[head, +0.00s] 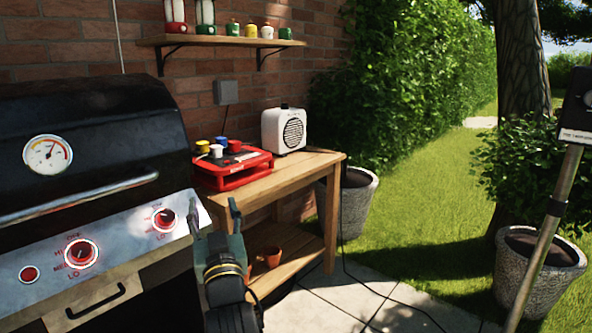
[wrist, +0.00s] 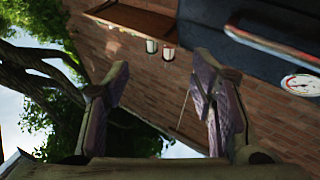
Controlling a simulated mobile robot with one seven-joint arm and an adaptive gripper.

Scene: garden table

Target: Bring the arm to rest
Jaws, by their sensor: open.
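My gripper (head: 214,214) is in the lower middle of the head view, in front of the wooden table and right of the grill's control panel. Its two fingers point up and stand apart with nothing between them. In the wrist view my gripper (wrist: 160,100) also shows open and empty, with the brick wall, shelf and part of the grill tilted behind it. It appears clear of the table and grill, though the exact gap cannot be told.
A black grill (head: 90,130) fills the left. The wooden table (head: 318,160) bears a red tray (head: 232,177) with several small cups and a white radio (head: 284,130). A terracotta pot (head: 271,256) sits on its lower shelf. Stone planters (head: 540,265) and grass lie right.

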